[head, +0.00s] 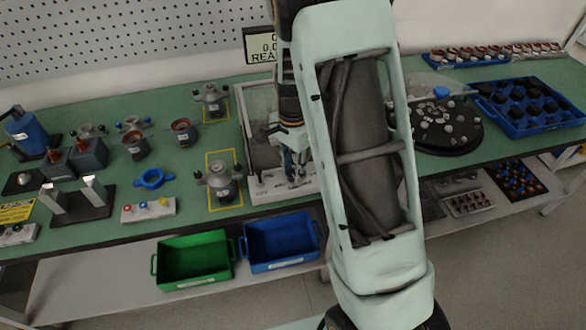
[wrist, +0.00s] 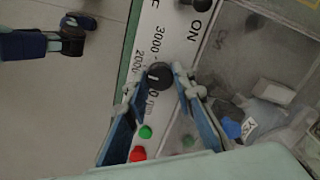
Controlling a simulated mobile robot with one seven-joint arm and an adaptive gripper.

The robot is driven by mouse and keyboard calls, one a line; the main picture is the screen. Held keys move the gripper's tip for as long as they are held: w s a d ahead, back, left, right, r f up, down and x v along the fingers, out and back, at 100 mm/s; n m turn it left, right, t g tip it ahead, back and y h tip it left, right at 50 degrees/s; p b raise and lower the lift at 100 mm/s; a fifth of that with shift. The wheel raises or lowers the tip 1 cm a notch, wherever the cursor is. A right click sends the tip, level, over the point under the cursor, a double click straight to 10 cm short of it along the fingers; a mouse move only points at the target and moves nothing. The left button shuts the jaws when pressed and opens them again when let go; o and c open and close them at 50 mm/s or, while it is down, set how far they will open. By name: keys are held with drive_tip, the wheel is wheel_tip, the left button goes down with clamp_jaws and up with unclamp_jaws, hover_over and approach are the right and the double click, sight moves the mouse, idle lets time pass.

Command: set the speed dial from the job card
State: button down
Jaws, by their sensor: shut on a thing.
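The speed dial (wrist: 158,75) is a round black knob on a white panel (wrist: 166,22), with a short pale mark on its face. Printed "3000" and "200…" stand beside it, partly cut off or covered. My gripper (wrist: 156,92) has its two blue-padded fingers on either side of the dial, shut on it. In the head view my gripper (head: 292,160) is at the front of the white-framed test station, and my arm hides much of it; the dial cannot be made out there. I cannot pick out a job card in either view.
A green button (wrist: 146,132) and a red button (wrist: 138,154) sit near the fingers. A black switch (wrist: 201,5) is by "ON". A display (head: 261,45) behind is partly hidden. Green (head: 194,260) and blue (head: 281,242) bins stand below the bench edge.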

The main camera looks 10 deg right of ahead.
drive_tip(key=c, duration=1.6)
unclamp_jaws()
